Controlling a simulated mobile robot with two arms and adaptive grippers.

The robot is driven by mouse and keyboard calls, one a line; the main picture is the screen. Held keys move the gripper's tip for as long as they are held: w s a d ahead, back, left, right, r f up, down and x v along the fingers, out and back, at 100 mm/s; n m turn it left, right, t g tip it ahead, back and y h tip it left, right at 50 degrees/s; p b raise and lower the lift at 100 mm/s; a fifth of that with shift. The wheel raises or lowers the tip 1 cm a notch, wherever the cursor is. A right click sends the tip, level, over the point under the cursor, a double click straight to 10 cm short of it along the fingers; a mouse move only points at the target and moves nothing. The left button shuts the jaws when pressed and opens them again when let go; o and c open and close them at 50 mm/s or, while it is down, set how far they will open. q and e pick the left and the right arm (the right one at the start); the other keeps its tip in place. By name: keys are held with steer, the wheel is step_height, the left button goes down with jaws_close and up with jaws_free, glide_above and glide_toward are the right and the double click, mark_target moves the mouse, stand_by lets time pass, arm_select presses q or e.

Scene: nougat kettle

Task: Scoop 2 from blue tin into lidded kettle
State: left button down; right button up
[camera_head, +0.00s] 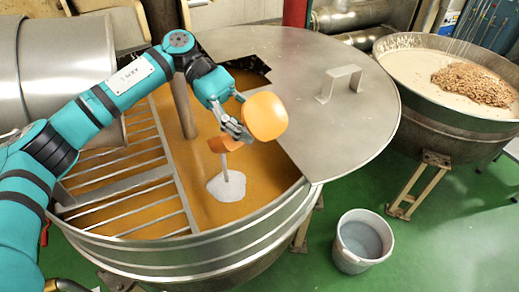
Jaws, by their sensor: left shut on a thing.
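My left gripper (236,130) is shut on an orange scoop (264,116) above the open part of the large steel kettle (250,222). The scoop shows as a large rounded part right of the fingers and a smaller orange part at their lower left. A thin white stream falls below the smaller part to a white patch (227,187) on the orange-brown contents. A flat steel lid (345,120) with a raised handle covers the kettle's right side. I cannot make out a blue tin. My right gripper is not in view.
A bar grate (130,190) covers the kettle's left opening, and a vertical shaft (184,105) stands inside. A grey bucket (351,262) stands on the green floor at lower right. A second kettle (450,115) holds cream-coloured mass and brown pieces. Floor between them is clear.

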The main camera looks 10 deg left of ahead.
arm_select(q)
steer(key=shift+w+a+r+g+h+b, duration=1.05)
steer(key=shift+a+r+h+b, duration=0.1)
steer(key=shift+a+r+h, duration=0.1)
steer(key=shift+w+a+r+g+h, duration=0.25)
steer(key=shift+w+a+r+h, duration=0.1)
steer(key=shift+r, duration=0.1)
steer(key=shift+w+a+r+b, duration=0.15)
steer(key=shift+r+b, duration=0.1)
steer(key=shift+b, duration=0.1)
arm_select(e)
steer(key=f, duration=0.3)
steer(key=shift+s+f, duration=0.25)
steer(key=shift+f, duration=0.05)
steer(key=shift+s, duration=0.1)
